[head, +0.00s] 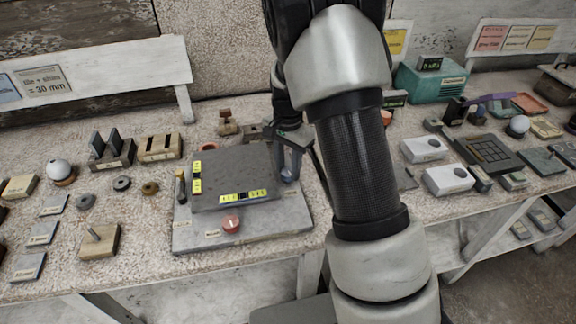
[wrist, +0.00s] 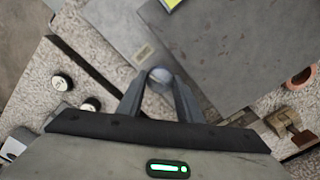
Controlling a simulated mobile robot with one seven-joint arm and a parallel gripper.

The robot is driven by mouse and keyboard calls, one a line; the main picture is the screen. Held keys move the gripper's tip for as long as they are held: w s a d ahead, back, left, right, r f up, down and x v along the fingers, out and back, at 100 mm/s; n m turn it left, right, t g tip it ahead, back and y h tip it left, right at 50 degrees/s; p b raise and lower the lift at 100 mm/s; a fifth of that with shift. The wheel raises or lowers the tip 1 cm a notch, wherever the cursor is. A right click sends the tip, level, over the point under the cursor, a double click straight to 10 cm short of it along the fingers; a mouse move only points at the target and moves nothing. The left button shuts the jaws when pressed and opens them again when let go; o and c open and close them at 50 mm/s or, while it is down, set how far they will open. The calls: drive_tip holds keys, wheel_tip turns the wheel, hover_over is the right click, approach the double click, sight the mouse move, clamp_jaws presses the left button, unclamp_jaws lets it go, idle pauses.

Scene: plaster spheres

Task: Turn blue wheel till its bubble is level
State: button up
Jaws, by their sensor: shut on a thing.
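The blue wheel (head: 288,175) is a small blue-grey knob at the right side of a grey levelling plate (head: 205,239). My gripper (head: 291,153) reaches down over it. In the wrist view the wheel (wrist: 160,76) sits between my two fingertips, which are shut on it. A yellow vial (head: 196,166) lies along the left edge of the raised block, and another yellow vial (head: 257,194) lies along its front edge. Both have a dark middle part; the bubbles are too small to read. A red wheel (head: 232,224) stands at the plate's front.
A wooden block with a peg (head: 99,242) and flat tiles lie further left. White boxes (head: 449,178) and a dark keypad (head: 489,153) stand to the right. My arm hides the bench between.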

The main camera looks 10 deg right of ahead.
sight(288, 170)
drive_tip(key=o, duration=1)
drive_tip(key=shift+o, duration=0.2)
wheel_tip(288, 170, up, 18)
drive_tip(key=p, duration=0.1)
drive_tip(key=shift+f+p, duration=0.25)
drive_tip(key=shift+p, duration=0.1)
drive_tip(key=s+r+n+t+p, duration=0.3)
drive_tip(key=s+r+n+p, duration=0.15)
drive_tip(key=s+r, duration=0.8)
drive_tip(key=s+r+n+t+p, duration=0.2)
drive_tip(key=s+n, duration=0.3)
drive_tip(key=s, duration=0.7)
drive_tip(key=shift+s+r+t+p, duration=0.3)
drive_tip(key=shift+r+p, duration=0.15)
drive_tip(key=shift+r, duration=0.2)
